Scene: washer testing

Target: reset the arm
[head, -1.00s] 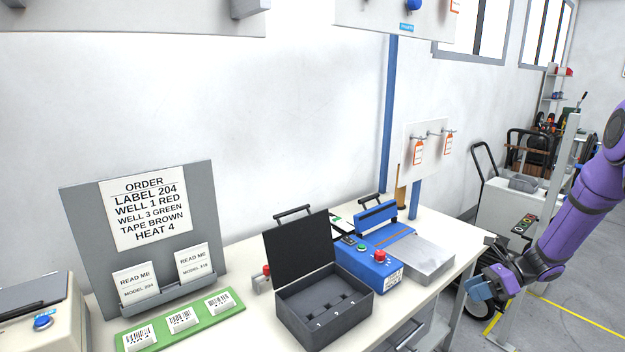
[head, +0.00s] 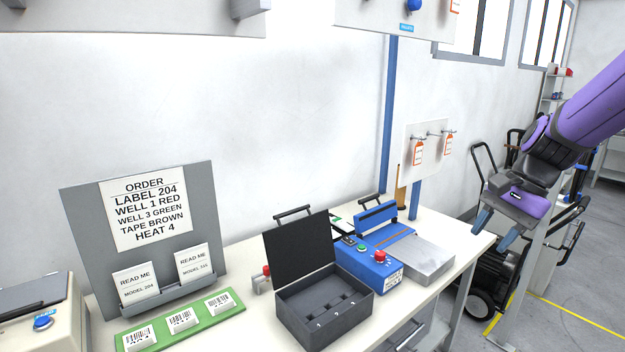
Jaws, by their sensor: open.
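My arm comes in from the right edge of the head view. My gripper (head: 494,230) hangs just past the right end of the workbench. Its two blue fingertips point down and are apart, with nothing seen between them. I cannot tell its exact height above the floor or its distance from the bench edge.
The bench (head: 461,234) carries an open black case (head: 325,306), a blue machine (head: 369,265) with buttons, a green strip (head: 205,325) with barcode cards, and an order board (head: 72,216). A cart with a black wheel (head: 480,302) stands behind my arm. Floor is clear at far right.

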